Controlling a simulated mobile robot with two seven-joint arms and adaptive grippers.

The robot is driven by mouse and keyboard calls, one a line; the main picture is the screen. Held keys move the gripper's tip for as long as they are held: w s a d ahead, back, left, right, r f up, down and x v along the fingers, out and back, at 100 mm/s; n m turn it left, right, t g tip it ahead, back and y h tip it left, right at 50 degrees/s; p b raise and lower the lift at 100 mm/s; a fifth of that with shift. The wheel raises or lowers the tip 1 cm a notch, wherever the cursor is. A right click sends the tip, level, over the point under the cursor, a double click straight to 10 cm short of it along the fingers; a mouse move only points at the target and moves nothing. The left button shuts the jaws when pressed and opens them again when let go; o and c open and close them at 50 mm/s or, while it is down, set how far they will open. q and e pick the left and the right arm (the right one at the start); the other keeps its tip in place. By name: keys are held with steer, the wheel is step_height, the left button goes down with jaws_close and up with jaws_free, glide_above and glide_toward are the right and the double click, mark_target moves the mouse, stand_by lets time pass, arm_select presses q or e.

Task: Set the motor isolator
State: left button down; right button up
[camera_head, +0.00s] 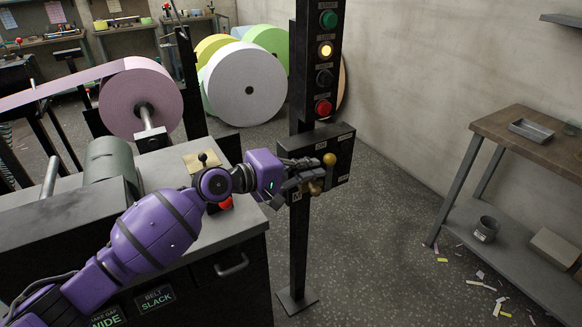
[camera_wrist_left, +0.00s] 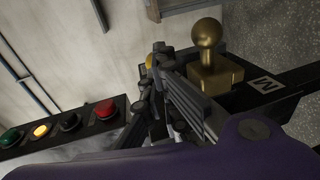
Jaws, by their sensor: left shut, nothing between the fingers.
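A dark switch box (camera_head: 342,148) is mounted on a black post, below a column of lamps and buttons. A yellow ball knob (camera_head: 329,159) stands out from its face, and a second brass piece sits lower, partly behind my fingers. In the left wrist view a brass ball-topped handle (camera_wrist_left: 208,36) stands on a square brass base beside a white label (camera_wrist_left: 264,84) marked M. My left gripper (camera_head: 308,172) is shut and empty, its fingers beside the brass handle; I cannot tell whether they touch. The fingers (camera_wrist_left: 168,80) partly cover another yellow knob. My right gripper is out of view.
The lamp column carries a green button (camera_head: 328,19), a lit yellow lamp (camera_head: 325,50) and a red button (camera_head: 323,108). A grey machine cabinet (camera_head: 245,215) stands under my left arm.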

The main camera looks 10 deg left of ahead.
arm_select(q)
steer(key=shift+x, duration=0.9)
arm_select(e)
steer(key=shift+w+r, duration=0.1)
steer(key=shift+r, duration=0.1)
